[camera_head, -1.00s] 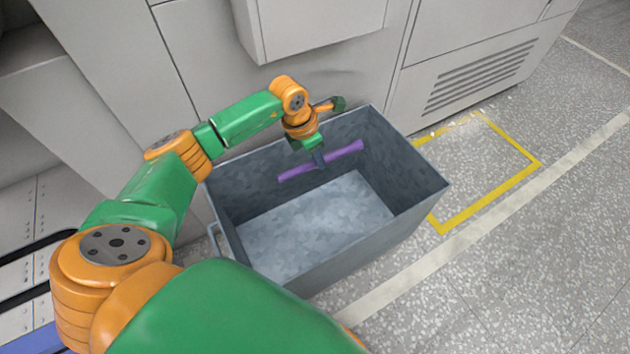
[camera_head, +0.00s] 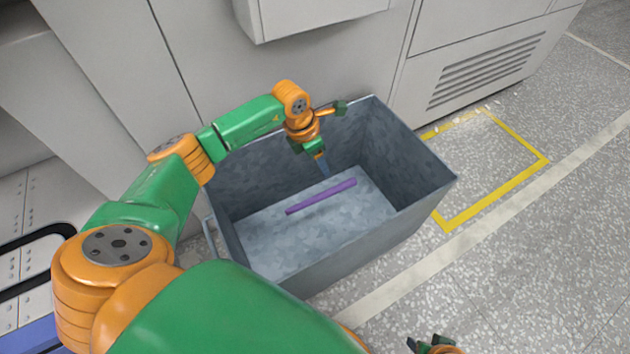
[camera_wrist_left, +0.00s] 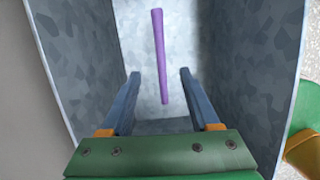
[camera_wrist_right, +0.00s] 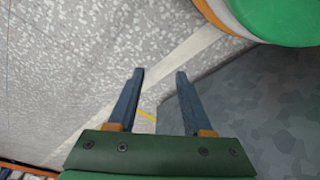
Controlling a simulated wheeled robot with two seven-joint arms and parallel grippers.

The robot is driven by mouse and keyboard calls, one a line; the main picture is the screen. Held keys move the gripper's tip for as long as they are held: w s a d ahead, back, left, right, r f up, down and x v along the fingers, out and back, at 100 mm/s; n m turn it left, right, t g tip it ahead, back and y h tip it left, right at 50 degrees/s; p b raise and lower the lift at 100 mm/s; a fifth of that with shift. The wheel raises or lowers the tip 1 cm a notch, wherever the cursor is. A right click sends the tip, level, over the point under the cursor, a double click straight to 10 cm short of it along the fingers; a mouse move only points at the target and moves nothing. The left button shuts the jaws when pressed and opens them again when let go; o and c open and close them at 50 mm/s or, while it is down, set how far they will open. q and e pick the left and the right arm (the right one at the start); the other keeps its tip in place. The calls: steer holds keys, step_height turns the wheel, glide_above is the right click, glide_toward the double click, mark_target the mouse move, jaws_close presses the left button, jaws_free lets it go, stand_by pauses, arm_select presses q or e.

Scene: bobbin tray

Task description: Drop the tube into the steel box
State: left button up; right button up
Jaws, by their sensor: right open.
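The purple tube (camera_head: 320,197) is inside the steel box (camera_head: 415,205), below my left gripper (camera_head: 325,172) and apart from it. It looks low, near the box floor; I cannot tell whether it touches the floor. The left wrist view shows the tube (camera_wrist_left: 158,50) beyond the two spread fingers, with nothing gripped. My left gripper is open, pointing down inside the box opening. My right gripper (camera_head: 430,346) shows at the bottom edge, outside the box. In the right wrist view (camera_wrist_right: 159,75) it is open and empty, beside the box's outer wall.
A grey cabinet wall (camera_head: 190,60) stands behind the box, with a protruding housing (camera_head: 320,15) above it. A yellow floor marking (camera_head: 500,190) lies right of the box. The speckled floor there is clear.

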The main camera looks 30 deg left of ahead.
arm_select(q)
steer(key=p+v, duration=0.2)
steer(key=v, duration=0.5)
steer(key=shift+p, duration=0.35)
arm_select(e)
step_height(320, 180, down, 5)
steer(key=s, duration=0.2)
steer(key=shift+s+d+f, duration=0.2)
steer(key=shift+s+d, duration=0.1)
steer(key=shift+s, duration=0.05)
